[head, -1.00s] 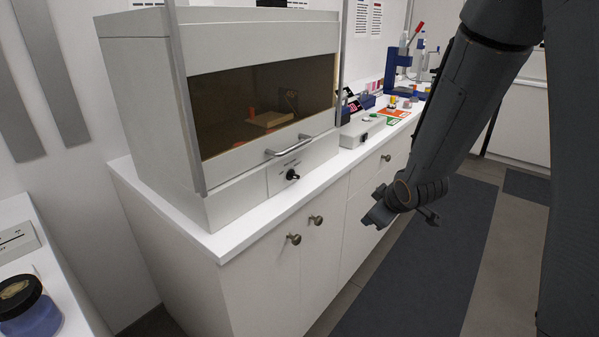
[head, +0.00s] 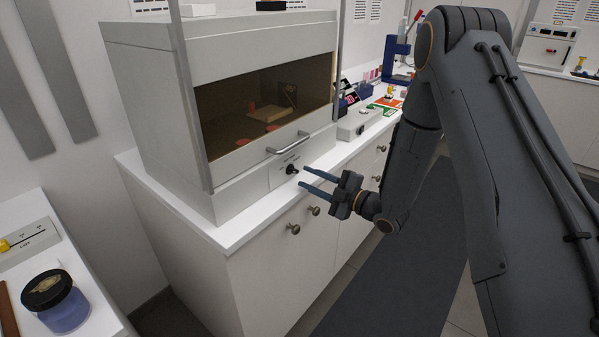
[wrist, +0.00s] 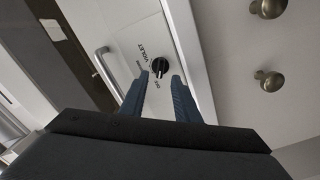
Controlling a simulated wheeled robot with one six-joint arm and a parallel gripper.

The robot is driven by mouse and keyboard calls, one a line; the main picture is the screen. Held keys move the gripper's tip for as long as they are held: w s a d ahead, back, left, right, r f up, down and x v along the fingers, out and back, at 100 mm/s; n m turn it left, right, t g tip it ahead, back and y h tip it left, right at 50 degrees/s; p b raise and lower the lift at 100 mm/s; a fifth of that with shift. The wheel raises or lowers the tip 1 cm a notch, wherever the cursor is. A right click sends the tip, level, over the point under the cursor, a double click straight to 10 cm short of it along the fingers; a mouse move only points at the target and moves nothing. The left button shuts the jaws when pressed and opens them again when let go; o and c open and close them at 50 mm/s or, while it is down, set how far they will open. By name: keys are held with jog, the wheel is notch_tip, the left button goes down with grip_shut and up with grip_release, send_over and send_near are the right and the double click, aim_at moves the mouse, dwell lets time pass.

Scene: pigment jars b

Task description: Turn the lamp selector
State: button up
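The lamp selector is a small black knob (head: 292,169) on the pale lower front panel of the cabinet, below the metal handle. In the wrist view the knob (wrist: 160,65) has labels around it; "VIOLET" and "OFF" can be read. My gripper (head: 303,176) is open, its two blue fingers pointing at the panel. In the wrist view the gripper (wrist: 161,78) has the knob just beyond its fingertips, roughly between them. I cannot tell whether a finger touches the knob.
The cabinet's bar handle (head: 288,144) juts out above the knob. Two round door knobs (head: 293,228) stick out below the white counter edge. A switch box (head: 352,126) stands to the right on the counter. A blue jar (head: 56,301) stands at lower left.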

aim_at(295, 172)
jog(key=shift+p+x, duration=0.55)
jog(key=shift+x, duration=1.6)
jog(key=shift+c, duration=0.2)
grip_shut()
